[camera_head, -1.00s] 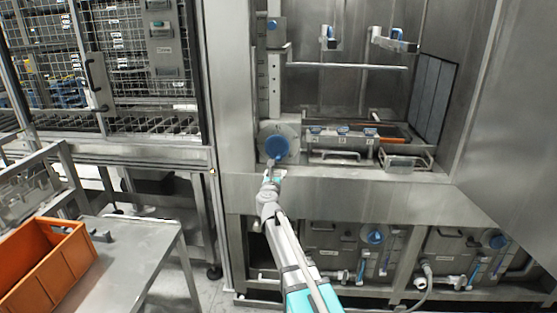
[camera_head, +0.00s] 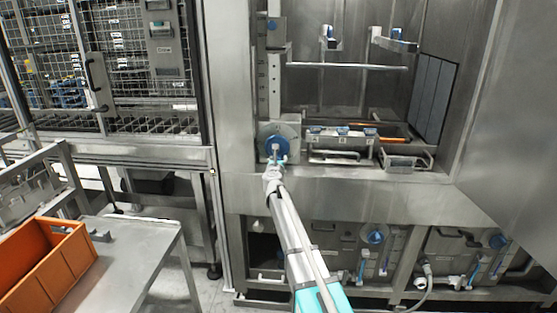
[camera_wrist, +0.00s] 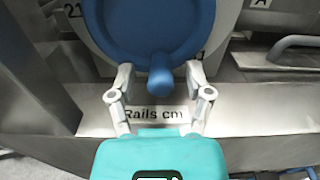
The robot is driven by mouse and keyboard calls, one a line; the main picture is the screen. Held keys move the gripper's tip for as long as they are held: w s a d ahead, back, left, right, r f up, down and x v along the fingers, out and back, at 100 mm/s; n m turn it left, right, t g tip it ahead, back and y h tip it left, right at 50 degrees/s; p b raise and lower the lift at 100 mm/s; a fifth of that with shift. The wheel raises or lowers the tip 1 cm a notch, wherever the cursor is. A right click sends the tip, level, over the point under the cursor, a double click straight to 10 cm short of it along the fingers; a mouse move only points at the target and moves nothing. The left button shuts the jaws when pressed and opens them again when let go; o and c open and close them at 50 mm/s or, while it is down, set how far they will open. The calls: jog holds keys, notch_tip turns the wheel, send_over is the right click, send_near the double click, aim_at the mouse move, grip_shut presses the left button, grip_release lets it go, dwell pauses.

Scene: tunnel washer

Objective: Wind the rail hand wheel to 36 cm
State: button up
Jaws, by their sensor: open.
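The rail hand wheel is a blue disc (camera_head: 275,147) on a grey round dial plate (camera_head: 293,131) at the left of the washer opening. In the wrist view the blue wheel (camera_wrist: 150,25) fills the top middle, with a blue knob (camera_wrist: 161,78) at its lower edge. My gripper (camera_wrist: 160,80) is open, one finger on each side of the knob; I cannot tell whether either touches it. A label "Rails cm" (camera_wrist: 154,114) shows below the knob. Dial figures show beside the wheel, "21" at the left and a partly hidden one at the right. The pointer reading is not visible.
Right of the wheel stands a unit with blue-topped knobs (camera_head: 343,131) and a front handle bar (camera_head: 334,156). A vertical scale post (camera_head: 274,85) rises above the wheel. An orange crate (camera_head: 75,247) sits on the table (camera_head: 145,250) at lower left.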

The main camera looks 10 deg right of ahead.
aim_at(285, 145)
jog(key=shift+w, duration=0.15)
grip_shut()
dwell(0.4)
jog(key=shift+d+r+n, duration=0.1)
jog(key=shift+d+n, duration=0.1)
jog(key=shift+n, duration=0.3)
jog(key=n, duration=0.2)
jog(key=d+n+p, duration=0.1)
jog(key=shift+s+r, duration=0.2)
jog(key=shift+r, duration=0.1)
jog(key=n, duration=0.2)
jog(key=r+n+p, duration=0.1)
jog(key=n, duration=0.1)
jog(key=d+n, duration=0.1)
jog(key=shift+s+d+r+n, duration=0.1)
jog(key=shift+s+r+n, duration=0.1)
jog(key=shift+n, duration=0.2)
jog(key=n, duration=0.2)
jog(key=r+n+p, duration=0.1)
jog(key=n+p, duration=0.1)
jog(key=n, duration=0.1)
jog(key=shift+d+r+n, duration=0.15)
jog(key=shift+r+n, duration=0.15)
jog(key=shift+r, duration=0.1)
jog(key=n, duration=0.2)
jog(key=r+n+p, duration=0.1)
jog(key=n, duration=0.1)
jog(key=shift+r, duration=0.1)
